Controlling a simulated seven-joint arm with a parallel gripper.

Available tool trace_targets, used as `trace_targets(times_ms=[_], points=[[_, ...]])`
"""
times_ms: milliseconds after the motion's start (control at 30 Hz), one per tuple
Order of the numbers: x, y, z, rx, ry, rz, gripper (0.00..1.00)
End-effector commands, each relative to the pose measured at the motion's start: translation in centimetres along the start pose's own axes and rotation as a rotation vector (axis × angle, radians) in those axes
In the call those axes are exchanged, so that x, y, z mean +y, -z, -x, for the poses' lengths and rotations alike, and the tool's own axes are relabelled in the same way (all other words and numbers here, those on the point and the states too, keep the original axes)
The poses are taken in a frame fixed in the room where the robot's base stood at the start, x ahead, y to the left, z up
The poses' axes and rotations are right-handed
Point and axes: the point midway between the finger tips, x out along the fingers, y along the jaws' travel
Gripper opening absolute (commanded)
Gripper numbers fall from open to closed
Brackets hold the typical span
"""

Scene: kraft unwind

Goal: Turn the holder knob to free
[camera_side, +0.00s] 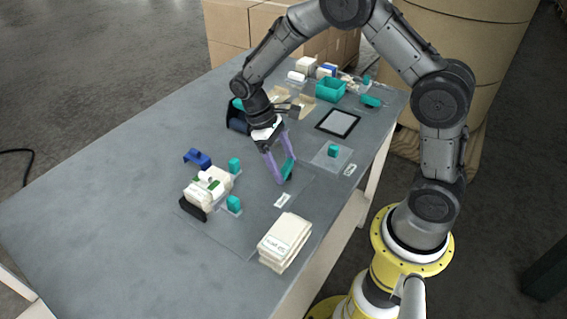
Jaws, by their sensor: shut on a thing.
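My gripper (280,172) has two purple fingers and points down over the middle of the table. It is shut on a flat teal piece (288,169), which stands tilted between the fingertips. I cannot tell whether this piece is the holder knob or whether it touches the table. To the left is a cream holder-like unit (213,187) with a small green strip and teal blocks (234,165) beside it. My gripper is apart from this unit. No other part is clearly readable as a knob at this size.
A blue bracket (197,158) lies behind the cream unit. A cream stack (285,241) sits at the table's front edge. A teal block (333,151) stands on a clear plate to the right. A black-framed panel (338,122) and teal bin (330,89) are farther back. The left table is bare.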

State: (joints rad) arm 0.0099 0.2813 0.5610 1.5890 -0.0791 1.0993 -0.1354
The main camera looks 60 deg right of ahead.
Motion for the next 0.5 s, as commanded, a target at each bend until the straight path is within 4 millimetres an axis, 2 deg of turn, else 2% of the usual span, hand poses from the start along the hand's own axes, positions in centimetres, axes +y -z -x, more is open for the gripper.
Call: trace_targets(times_ms=[500], points=[[0.07,0.05,0.17,0.004,0.048,-0.116,0.29]])
